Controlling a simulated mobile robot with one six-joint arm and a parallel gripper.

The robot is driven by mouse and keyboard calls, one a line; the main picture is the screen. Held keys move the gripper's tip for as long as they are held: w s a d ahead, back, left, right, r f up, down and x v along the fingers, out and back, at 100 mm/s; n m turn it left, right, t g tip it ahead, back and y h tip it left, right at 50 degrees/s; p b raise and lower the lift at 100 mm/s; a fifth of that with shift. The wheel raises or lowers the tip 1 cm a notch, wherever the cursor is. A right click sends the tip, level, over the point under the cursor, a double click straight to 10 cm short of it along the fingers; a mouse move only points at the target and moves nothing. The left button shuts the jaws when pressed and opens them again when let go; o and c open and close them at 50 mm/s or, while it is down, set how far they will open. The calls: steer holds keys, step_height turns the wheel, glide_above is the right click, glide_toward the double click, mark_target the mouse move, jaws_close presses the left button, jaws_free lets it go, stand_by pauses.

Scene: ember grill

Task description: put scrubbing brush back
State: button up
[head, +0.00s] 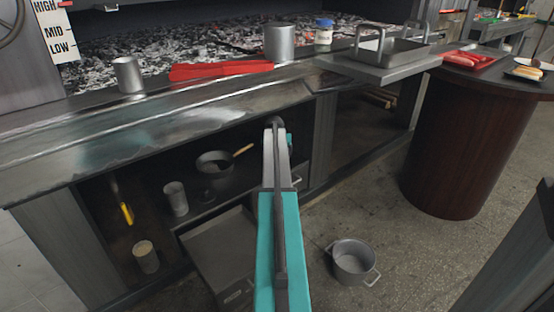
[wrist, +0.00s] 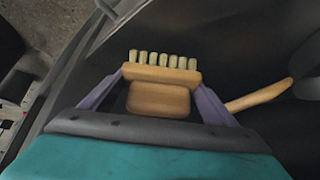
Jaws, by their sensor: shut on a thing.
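The scrubbing brush (wrist: 165,75) has a light wooden body and a row of pale bristle tufts. In the wrist view it sits between the two purple fingers of my gripper (wrist: 158,83), which is shut on it. The bristles point to the top of the picture, away from my palm. In the head view my arm reaches toward the open shelf (head: 215,200) under the grill counter. There the arm hides the brush and the fingers.
A pan (head: 214,162) with a wooden handle and a metal cup (head: 175,198) stand on the shelf. The handle (wrist: 260,96) shows right of my gripper. A pot (head: 352,262) stands on the floor. Red cloth (head: 220,70) lies on the counter (head: 150,130). A round table (head: 455,150) stands right.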

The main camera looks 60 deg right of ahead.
steer(key=shift+f+b, duration=0.75)
steer(key=shift+f, duration=0.7)
steer(key=o, duration=1.1)
steer(key=shift+f, duration=0.15)
steer(key=p+v, duration=0.2)
steer(key=v, duration=0.3)
steer(key=s+a+p, duration=0.4)
steer(key=s+a, duration=0.1)
steer(key=a, duration=0.5)
steer(key=shift+s+a, duration=0.2)
steer(key=shift+a, duration=0.15)
